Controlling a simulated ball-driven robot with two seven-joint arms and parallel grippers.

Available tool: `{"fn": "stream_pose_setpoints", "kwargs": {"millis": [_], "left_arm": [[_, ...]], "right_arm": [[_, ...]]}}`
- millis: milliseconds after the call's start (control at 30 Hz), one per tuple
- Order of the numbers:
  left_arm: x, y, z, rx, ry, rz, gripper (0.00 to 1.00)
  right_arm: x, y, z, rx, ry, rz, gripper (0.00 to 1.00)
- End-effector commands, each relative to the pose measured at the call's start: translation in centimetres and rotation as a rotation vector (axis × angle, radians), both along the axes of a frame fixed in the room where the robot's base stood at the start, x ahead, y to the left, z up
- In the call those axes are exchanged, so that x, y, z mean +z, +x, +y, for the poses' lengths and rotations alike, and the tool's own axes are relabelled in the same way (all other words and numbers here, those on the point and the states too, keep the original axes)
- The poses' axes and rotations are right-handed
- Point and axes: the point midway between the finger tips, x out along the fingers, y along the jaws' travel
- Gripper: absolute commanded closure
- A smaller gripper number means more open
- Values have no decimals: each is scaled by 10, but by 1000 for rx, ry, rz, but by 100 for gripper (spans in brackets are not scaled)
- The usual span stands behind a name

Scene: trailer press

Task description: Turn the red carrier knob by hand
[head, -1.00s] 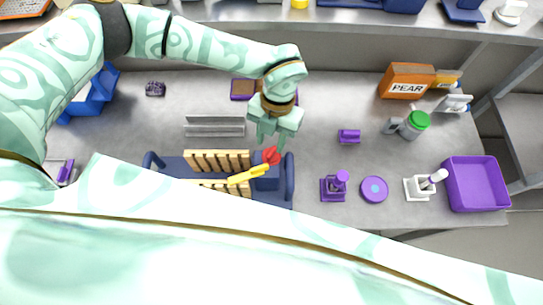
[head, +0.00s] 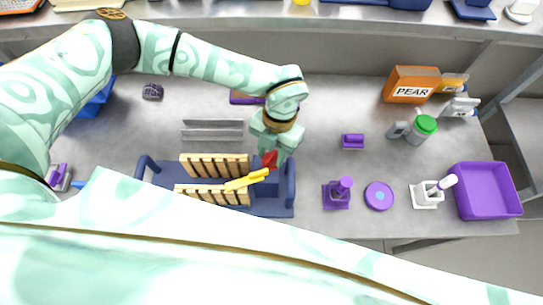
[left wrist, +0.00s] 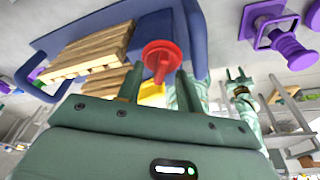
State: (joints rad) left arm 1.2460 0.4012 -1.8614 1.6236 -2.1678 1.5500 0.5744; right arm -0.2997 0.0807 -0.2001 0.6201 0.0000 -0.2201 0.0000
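The red carrier knob (head: 269,159) sits at the right end of a blue carrier frame (head: 277,205) on the bench. In the left wrist view the knob (left wrist: 161,56) is a red disc with a raised grip bar, just beyond my fingertips. My left gripper (head: 272,152) points down at the knob. Its fingers (left wrist: 158,80) are apart, one on each side of the bar, with gaps visible; I see no clear contact. A yellow lever (head: 246,181) lies beside the knob. My right gripper (left wrist: 238,76) shows small in the left wrist view, its two fingers apart and empty.
Slatted wooden pieces (head: 215,165) fill the carrier's left part. A grey rail (head: 212,131) lies behind it. To the right stand a purple joystick-like piece (head: 338,192), a purple disc (head: 379,196), a purple bin (head: 487,190) and an orange PEAR box (head: 411,84).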

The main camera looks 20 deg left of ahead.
Motion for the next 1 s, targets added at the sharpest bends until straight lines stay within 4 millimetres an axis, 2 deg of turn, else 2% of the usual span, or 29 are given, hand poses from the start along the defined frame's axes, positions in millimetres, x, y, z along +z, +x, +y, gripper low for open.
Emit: {"fn": "stream_pose_setpoints", "kwargs": {"millis": [300, 933, 967, 1000], "left_arm": [[-4, 0, 0, 0, 0, 0, 64], [1, 0, 0, 0, 0, 0, 64], [1, 0, 0, 0, 0, 0, 69], [1, 0, 0, 0, 0, 0, 80]], "right_arm": [[-2, 0, 0, -1, 0, 1, 57], [4, 0, 0, -1, 0, -1, 57], [4, 0, 0, 0, 0, 0, 57], [4, 0, 0, 0, 0, 0, 57]]}}
